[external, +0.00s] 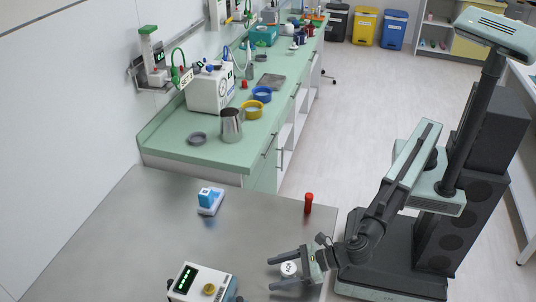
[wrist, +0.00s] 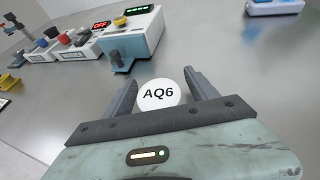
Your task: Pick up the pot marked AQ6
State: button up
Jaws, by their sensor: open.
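The pot marked AQ6 (wrist: 158,95) is small, with a round white top that bears black letters. In the wrist view it sits between the two fingers of my gripper (wrist: 166,88), close to the palm. My gripper is open, with a finger on each side of the pot. I cannot tell whether either finger touches it. In the external view the pot (external: 289,269) stands on the steel table (external: 150,235) between the fingers of my gripper (external: 271,274). The pot's lower part is mostly hidden.
A device with a green display (external: 201,283) stands left of my gripper. A red-capped tube (external: 308,203) stands near the table's right edge. A blue and white box (external: 210,201) sits farther back. A green counter (external: 185,145) holds other equipment. Much of the table's middle is bare.

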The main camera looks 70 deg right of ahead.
jog(key=c, duration=1.5)
jog(key=shift+o, duration=0.2)
jog(key=shift+r, duration=0.1)
